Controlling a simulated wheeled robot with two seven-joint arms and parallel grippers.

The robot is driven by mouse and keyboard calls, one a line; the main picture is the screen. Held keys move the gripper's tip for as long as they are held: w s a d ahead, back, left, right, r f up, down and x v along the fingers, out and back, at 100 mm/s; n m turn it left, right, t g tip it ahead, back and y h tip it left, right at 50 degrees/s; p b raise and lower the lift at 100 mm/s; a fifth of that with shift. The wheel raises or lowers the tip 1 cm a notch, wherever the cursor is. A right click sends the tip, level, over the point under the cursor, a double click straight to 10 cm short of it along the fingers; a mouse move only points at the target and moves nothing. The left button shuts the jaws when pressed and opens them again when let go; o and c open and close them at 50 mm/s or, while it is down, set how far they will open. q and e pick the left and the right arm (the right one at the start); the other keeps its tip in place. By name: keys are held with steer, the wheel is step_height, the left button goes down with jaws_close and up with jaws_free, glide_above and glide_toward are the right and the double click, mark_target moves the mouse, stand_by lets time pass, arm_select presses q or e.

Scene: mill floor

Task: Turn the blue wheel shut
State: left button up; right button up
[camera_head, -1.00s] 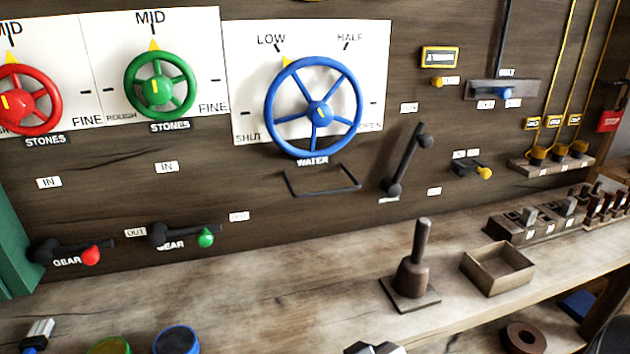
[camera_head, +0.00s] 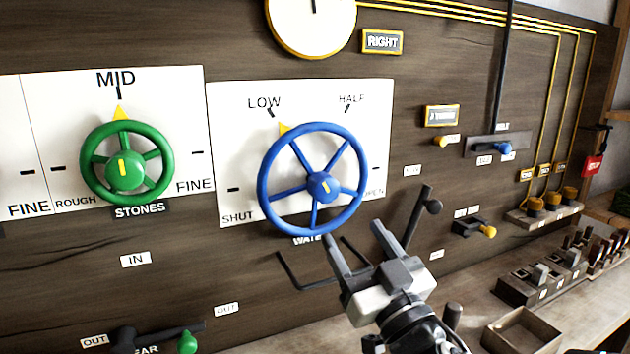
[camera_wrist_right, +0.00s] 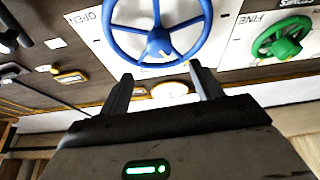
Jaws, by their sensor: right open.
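The blue wheel (camera_head: 319,187) is mounted on a white dial panel (camera_head: 232,120) marked SHUT, LOW, HALF and OPEN. Its yellow pointer (camera_head: 283,128) stands near the LOW mark. My right gripper (camera_head: 353,231) is open and empty, below the wheel's lower rim in the head view. In the right wrist view the blue wheel (camera_wrist_right: 159,42) shows beyond the two spread fingers (camera_wrist_right: 160,85), and no contact is visible. My left gripper is not in view.
A green wheel (camera_head: 125,170) is on the left panel. A dark bracket (camera_head: 305,284) sticks out below the blue wheel, and a dark lever (camera_head: 416,218) stands right of it. A wooden box (camera_head: 522,332) is on the bench.

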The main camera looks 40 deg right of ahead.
mark_target(319, 179)
steer(key=b+x, duration=0.1)
steer(key=x, duration=1.2)
steer(key=shift+w+d+b, duration=0.1)
steer(key=shift+w+b, duration=0.05)
steer(key=shift+b, duration=0.25)
steer(key=shift+w+d+r, duration=0.1)
steer(key=shift+w+r, duration=0.1)
steer(key=shift+w, duration=0.3)
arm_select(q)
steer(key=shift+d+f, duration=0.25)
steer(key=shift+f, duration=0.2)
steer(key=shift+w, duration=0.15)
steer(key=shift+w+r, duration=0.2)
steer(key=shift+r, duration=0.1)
arm_select(e)
steer(key=c, duration=1)
